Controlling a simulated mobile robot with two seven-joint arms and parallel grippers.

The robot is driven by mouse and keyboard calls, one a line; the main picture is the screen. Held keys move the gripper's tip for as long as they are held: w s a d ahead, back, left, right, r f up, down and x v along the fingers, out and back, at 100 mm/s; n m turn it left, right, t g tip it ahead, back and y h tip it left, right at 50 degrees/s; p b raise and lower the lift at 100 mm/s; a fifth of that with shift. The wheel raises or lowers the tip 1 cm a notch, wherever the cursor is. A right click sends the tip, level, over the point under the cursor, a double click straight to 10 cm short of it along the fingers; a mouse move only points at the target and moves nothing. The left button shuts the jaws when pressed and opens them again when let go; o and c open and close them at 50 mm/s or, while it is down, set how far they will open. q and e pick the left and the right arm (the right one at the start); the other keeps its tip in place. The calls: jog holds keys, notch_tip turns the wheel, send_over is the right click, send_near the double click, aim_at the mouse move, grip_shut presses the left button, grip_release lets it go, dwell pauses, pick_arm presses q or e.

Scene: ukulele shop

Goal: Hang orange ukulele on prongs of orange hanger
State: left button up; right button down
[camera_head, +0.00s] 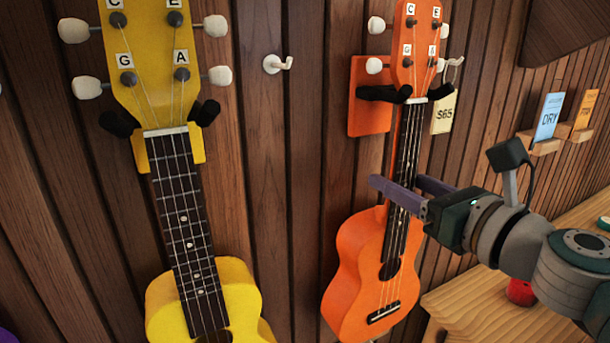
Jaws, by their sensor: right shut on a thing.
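The orange ukulele (368,255) is upright at the wall, right of centre in the head view. Its headstock (416,45) is above the black prongs of the orange hanger (371,115), and its neck passes down between them. The prongs reach out at the level of the headstock's base; whether they bear its weight I cannot tell. My right gripper (396,194) comes in from the right and is shut on the ukulele's neck, just above the body. My left gripper is not in view.
A yellow ukulele (205,299) hangs on a yellow hanger (197,144) at the left. An empty white hook (277,63) is between the two ukuleles. A $65 tag (444,112) hangs beside the orange headstock. Small cards (549,116) stand on ledges at the right, above a wooden counter (467,308).

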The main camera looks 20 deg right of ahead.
jog(key=shift+r, duration=0.1)
jog(key=shift+c, duration=1.2)
grip_release()
jog(key=shift+s, duration=0.1)
jog(key=shift+s+d, duration=0.1)
jog(key=shift+s, duration=0.8)
jog(key=shift+s+d, duration=0.1)
jog(key=shift+s, duration=1.15)
